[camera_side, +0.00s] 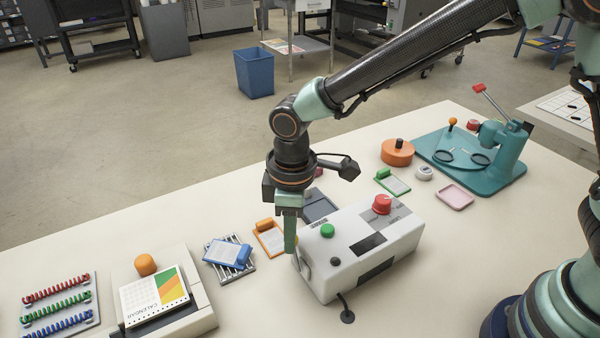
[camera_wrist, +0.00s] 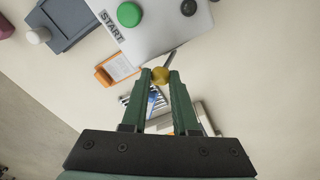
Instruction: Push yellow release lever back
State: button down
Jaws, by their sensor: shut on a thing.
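The white machine box (camera_side: 378,232) stands on the table with a green button (camera_side: 327,231) and a red knob (camera_side: 381,204) on top. The yellow lever's rounded knob (camera_wrist: 161,75) shows in the wrist view at the end of a thin metal rod beside the box. My gripper (camera_wrist: 160,79) is shut on this knob, one green finger on each side. In the side view my gripper (camera_side: 290,246) points down at the box's left end, and its fingers hide the yellow knob. The box also shows in the wrist view (camera_wrist: 160,22), with a START label.
An orange clipboard (camera_side: 269,238) lies close behind the gripper, near a dark grey tray (camera_side: 318,206). A blue clipboard on a striped rack (camera_side: 230,253) and a calendar (camera_side: 155,296) lie to the left. A teal press (camera_side: 480,160) stands far right.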

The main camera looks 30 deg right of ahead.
jog(key=shift+s+r, duration=0.15)
jog(key=shift+s, duration=0.1)
jog(key=c, duration=0.7)
grip_release()
jog(key=r, duration=0.8)
jog(key=s+r, duration=0.1)
jog(key=r, duration=0.3)
jog(key=shift+d, duration=0.25)
